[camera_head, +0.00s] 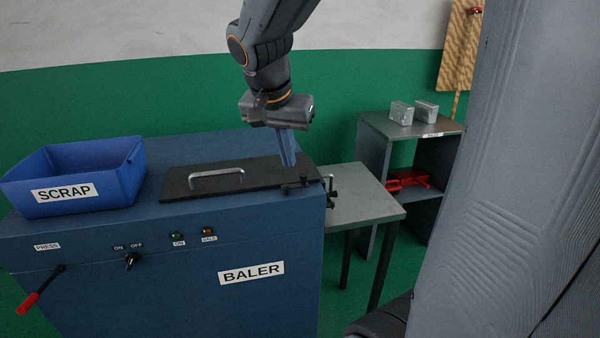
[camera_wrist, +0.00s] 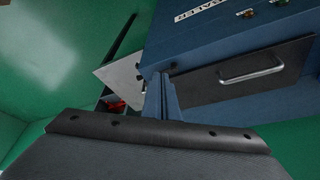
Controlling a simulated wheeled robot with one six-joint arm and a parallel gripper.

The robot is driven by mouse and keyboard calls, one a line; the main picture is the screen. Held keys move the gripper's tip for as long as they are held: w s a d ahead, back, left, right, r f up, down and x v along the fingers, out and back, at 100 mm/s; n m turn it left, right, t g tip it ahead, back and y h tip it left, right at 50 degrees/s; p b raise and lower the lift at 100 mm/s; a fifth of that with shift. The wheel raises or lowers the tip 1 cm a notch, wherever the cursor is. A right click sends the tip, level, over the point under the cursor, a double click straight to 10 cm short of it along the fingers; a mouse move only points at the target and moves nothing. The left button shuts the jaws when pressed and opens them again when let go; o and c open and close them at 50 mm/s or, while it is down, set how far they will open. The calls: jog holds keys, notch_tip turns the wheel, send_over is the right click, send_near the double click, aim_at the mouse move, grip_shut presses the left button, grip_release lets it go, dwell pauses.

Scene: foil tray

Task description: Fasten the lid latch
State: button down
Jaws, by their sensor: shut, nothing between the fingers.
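The dark lid (camera_head: 245,175) with a silver handle (camera_head: 217,178) lies flat and closed on top of the blue baler (camera_head: 180,255). The lid latch (camera_head: 303,183) is a small black piece at the lid's right end, near the baler's right edge. My gripper (camera_head: 288,163) points down with its fingers together and empty, just above and behind the latch. In the wrist view, the fingers (camera_wrist: 160,85) stand beside the lid's end (camera_wrist: 185,90) and hide most of the latch. I cannot tell whether the fingertips touch it.
A blue SCRAP bin (camera_head: 110,180) sits left of the lid. A grey table (camera_head: 365,195) adjoins the baler's right side. A shelf (camera_head: 420,128) behind holds two silvery blocks on top and a red object below. A red-handled PRESS lever (camera_head: 28,302) is on the baler's front.

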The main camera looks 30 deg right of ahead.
jog(key=shift+f, duration=0.1)
jog(key=p, duration=0.3)
send_over(295, 184)
jog(key=s, duration=0.3)
notch_tip(295, 184, down, 9)
jog(key=shift+s+a, duration=0.2)
jog(key=shift+d, duration=0.15)
